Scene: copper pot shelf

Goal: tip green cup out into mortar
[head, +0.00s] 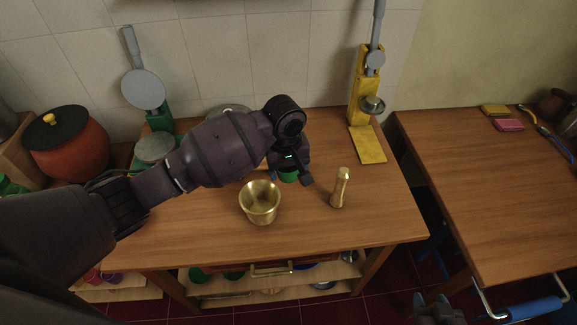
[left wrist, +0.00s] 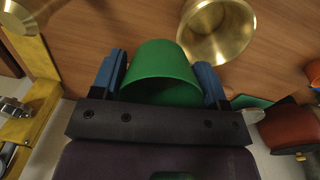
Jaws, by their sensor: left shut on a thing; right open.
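The brass mortar (head: 260,203) stands upright on the wooden table, and its inside looks empty from above. My left gripper (head: 290,179) is behind it and slightly to its right, shut on the green cup (head: 288,175). The arm hides most of the cup in the head view. In the left wrist view the green cup (left wrist: 160,65) sits between the blue fingers, apart from the mortar (left wrist: 217,30); its contents and exact tilt cannot be told. My right gripper (head: 435,310) is at the bottom edge, open and away from the table.
A brass pestle (head: 340,188) stands upright right of the mortar. A yellow press (head: 366,100) is at the back right, a green-based press (head: 145,95) at the back left. An orange pot (head: 68,145) stands far left. A second table (head: 480,190) is to the right.

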